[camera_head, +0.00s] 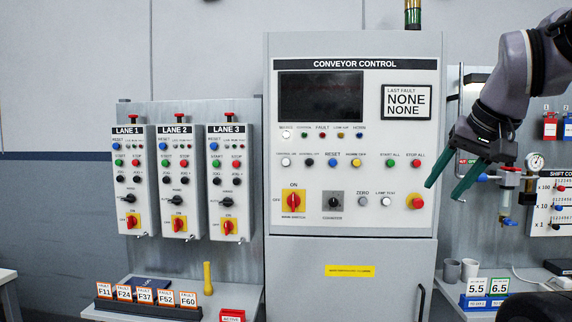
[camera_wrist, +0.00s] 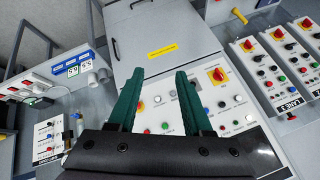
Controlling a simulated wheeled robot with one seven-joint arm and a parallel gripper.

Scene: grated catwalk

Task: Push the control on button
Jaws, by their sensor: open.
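The conveyor control panel (camera_head: 354,215) stands upright in the middle of the head view. Its control on button is a small white round button (camera_head: 286,162) at the left end of a row, above the red and yellow main switch (camera_head: 293,201). A black button (camera_head: 309,162) sits just right of it. My gripper (camera_head: 443,193) is open and empty at the panel's right edge, well right of the white button, its fingers pointing down-left. In the wrist view my gripper (camera_wrist: 160,72) shows both green fingers apart, over the turned panel. I cannot tell the white button surely there.
Three lane boxes (camera_head: 177,180) hang left of the panel. A red and yellow emergency stop (camera_head: 415,202) is close to my fingers. A gauge and valves (camera_head: 510,175) are at the right. Fault cards (camera_head: 146,297) stand on the left shelf. Space before the panel face looks clear.

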